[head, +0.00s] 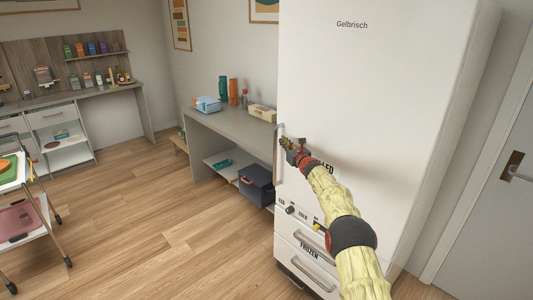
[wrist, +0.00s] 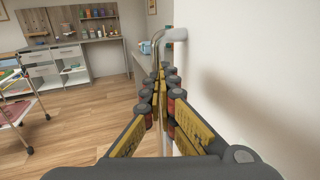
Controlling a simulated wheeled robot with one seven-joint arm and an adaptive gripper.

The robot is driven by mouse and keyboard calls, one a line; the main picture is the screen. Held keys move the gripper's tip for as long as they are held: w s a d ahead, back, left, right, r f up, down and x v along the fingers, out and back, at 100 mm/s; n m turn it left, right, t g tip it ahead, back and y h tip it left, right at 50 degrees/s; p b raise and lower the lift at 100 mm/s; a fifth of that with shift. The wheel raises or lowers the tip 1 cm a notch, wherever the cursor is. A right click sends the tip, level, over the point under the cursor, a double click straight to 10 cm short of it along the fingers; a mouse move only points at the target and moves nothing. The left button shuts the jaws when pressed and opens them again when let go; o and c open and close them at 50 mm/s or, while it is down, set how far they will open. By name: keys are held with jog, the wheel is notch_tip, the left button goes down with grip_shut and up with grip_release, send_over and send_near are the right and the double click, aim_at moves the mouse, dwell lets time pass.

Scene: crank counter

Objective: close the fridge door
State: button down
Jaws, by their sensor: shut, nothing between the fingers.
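The tall white fridge door (head: 375,100) fills the right middle of the head view. It looks about flush with the fridge, and I see no clear gap. In the wrist view the door face (wrist: 245,90) fills the right side. The handle (head: 279,155) is an upright bar at the door's left edge; its top (wrist: 175,34) shows beyond my fingers in the wrist view. My gripper (head: 287,143) is shut and empty, close to the handle in front of the door. The closed fingers (wrist: 163,72) hide part of the handle, so I cannot tell whether they touch it.
Freezer drawers (head: 312,262) and knobs sit below the door. A grey counter (head: 232,122) with a dark blue box (head: 256,184) below stands left of the fridge. A trolley (head: 25,200) stands at far left. The wooden floor (head: 165,220) between is clear.

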jog(key=s+a, duration=0.6)
jog(key=s+a+f+n+g+y, duration=0.2)
jog(key=s+a+f+n+g, duration=0.25)
jog(key=s+f+n, duration=0.45)
jog(key=s+a+f+n+g, duration=0.2)
jog(key=s+n+g, duration=0.55)
jog(key=s, duration=0.75)
jog(key=s+d+r+n+g+h, duration=0.1)
jog(key=s+d+r+n+h, duration=0.4)
jog(key=s, duration=1)
jog(key=s+d+n+h, duration=0.1)
jog(key=s+d+n, duration=0.4)
jog(key=s+d, duration=0.8)
jog(key=s+d+r+n+g+h, duration=0.1)
jog(key=s+d+r+n+h, duration=0.3)
jog(key=s, duration=1.2)
jog(key=s+d+r+t, duration=0.3)
jog(key=s+d+r, duration=0.1)
jog(key=s, duration=0.2)
jog(key=shift+d+r+n+y, duration=0.15)
jog(key=shift+r+n+y, duration=0.15)
jog(key=shift+r+n, duration=0.1)
